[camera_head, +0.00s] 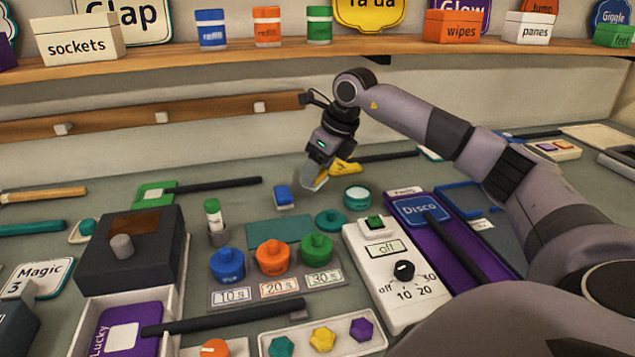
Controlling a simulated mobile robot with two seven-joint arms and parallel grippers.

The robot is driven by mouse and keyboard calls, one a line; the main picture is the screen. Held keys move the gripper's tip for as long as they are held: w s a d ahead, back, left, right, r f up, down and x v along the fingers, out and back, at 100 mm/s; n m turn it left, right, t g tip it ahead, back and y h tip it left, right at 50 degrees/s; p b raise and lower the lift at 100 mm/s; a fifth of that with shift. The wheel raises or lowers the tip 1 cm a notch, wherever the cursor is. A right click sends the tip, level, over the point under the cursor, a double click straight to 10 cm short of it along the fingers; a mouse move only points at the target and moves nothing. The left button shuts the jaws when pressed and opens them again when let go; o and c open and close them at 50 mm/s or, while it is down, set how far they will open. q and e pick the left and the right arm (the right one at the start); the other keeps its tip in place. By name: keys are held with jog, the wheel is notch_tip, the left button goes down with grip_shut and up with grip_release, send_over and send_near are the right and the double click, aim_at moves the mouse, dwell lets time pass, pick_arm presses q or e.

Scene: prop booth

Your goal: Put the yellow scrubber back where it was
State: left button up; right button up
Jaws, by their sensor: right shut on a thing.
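My right gripper (317,180) reaches in from the right over the back of the table. It is shut on the yellow scrubber (345,167), which sticks out to the right of the fingers. The fingers hide part of the scrubber. I cannot tell whether it touches the table. A small blue and white block (284,197) is just left of the fingertips. My left gripper is not in view.
A black-handled paddle (210,185) lies left. A wooden shelf (300,50) runs above.

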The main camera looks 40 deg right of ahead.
aim_at(322, 172)
notch_tip(322, 172, down, 3)
jog(key=shift+r, duration=0.1)
jog(key=shift+w+f, duration=0.15)
jog(key=shift+f, duration=0.3)
jog(key=shift+f, duration=0.1)
jog(key=shift+f, duration=0.15)
jog(key=o, duration=1)
jog(key=shift+d+r, duration=0.1)
jog(key=shift+r, duration=0.45)
jog(key=v, duration=1.1)
jog(key=shift+r+p, duration=0.2)
jog(key=shift+p, duration=0.15)
